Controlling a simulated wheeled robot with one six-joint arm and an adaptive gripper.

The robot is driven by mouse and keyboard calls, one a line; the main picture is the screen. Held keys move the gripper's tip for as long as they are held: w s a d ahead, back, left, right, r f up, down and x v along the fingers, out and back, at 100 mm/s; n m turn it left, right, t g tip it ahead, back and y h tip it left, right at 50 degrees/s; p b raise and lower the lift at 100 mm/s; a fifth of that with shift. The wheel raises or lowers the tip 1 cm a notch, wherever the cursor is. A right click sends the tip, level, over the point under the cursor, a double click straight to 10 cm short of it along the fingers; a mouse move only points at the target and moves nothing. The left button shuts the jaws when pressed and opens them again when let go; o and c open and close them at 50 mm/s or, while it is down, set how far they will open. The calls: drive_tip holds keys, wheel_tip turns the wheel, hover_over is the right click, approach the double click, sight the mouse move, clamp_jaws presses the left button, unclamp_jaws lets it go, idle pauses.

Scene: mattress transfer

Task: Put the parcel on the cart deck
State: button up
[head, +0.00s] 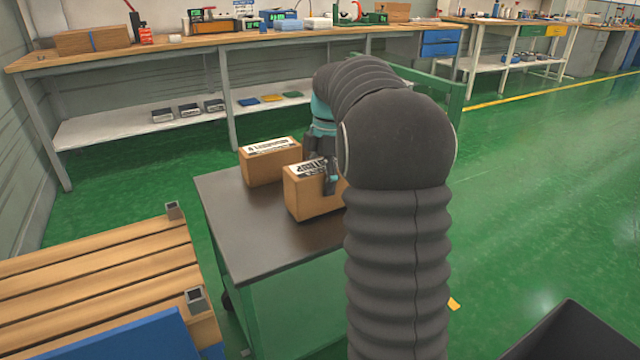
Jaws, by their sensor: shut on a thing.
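The cart deck (240,226) is a dark grey top on a green cart in the middle of the head view. Two brown cardboard parcels with printed white labels are at the deck. One parcel (268,169) sits at the back. The nearer parcel (309,200) is beside it, to the front right, upright and level. My gripper (326,178) is shut on the nearer parcel, with one dark finger against its front side. My arm hides the parcel's right end and the right part of the deck. I cannot tell whether the held parcel touches the deck.
A wooden slatted pallet (95,275) with metal corner brackets stands at left, with a blue panel (130,340) in front. A long workbench (230,38) runs behind. A black bin (575,335) is at lower right. Green floor (540,200) is clear on the right.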

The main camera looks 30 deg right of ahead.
drive_tip(key=shift+f, duration=0.4)
drive_tip(key=shift+f, duration=0.1)
drive_tip(key=o, duration=1.6)
